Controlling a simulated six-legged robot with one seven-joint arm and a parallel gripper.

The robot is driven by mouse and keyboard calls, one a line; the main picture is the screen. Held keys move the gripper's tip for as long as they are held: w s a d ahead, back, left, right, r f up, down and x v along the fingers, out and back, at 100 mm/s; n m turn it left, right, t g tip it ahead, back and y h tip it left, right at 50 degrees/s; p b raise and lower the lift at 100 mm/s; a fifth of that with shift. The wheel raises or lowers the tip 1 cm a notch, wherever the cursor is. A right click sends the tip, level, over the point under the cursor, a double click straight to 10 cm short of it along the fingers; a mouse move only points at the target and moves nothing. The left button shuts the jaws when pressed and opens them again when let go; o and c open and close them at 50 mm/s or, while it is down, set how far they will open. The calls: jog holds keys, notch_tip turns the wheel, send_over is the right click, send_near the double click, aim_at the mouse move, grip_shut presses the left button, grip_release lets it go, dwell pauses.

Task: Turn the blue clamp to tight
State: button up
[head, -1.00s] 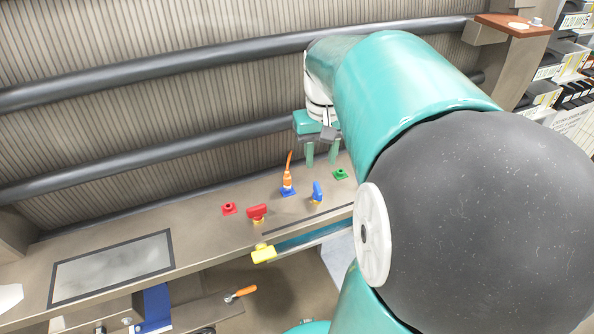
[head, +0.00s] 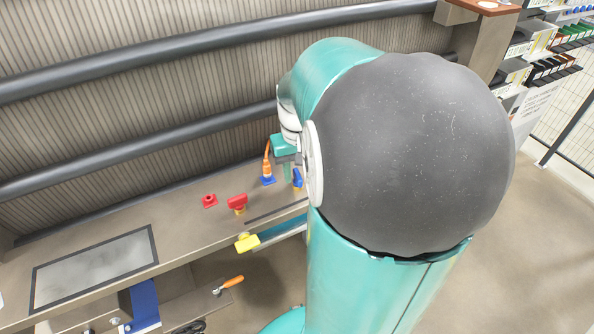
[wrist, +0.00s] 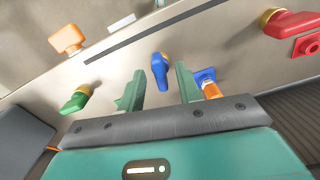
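The blue clamp (head: 297,178) stands on the bench beside the orange plug, partly covered by my arm in the head view. In the wrist view the blue clamp (wrist: 160,72) has a brass-coloured collar and its handle points towards my gripper. My gripper (wrist: 159,80) is open, with one green finger on each side of the clamp handle. Gaps show between the handle and both fingers, and I see no contact. Whether the fingers are low enough to span the handle is hard to tell. In the head view my gripper (head: 289,172) is mostly hidden by my arm.
An orange plug in a blue socket (wrist: 205,80) stands close beside the right finger. A green clamp (wrist: 75,102) is at the left, a red clamp (wrist: 290,24) and red socket (wrist: 306,46) at the right. A yellow handle (head: 247,242) is at the bench's front edge.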

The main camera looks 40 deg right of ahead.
grip_shut()
jog(key=m, duration=0.4)
jog(key=shift+m, duration=0.3)
jog(key=shift+w+r, duration=0.1)
jog(key=m, duration=0.3)
jog(key=shift+m, duration=0.8)
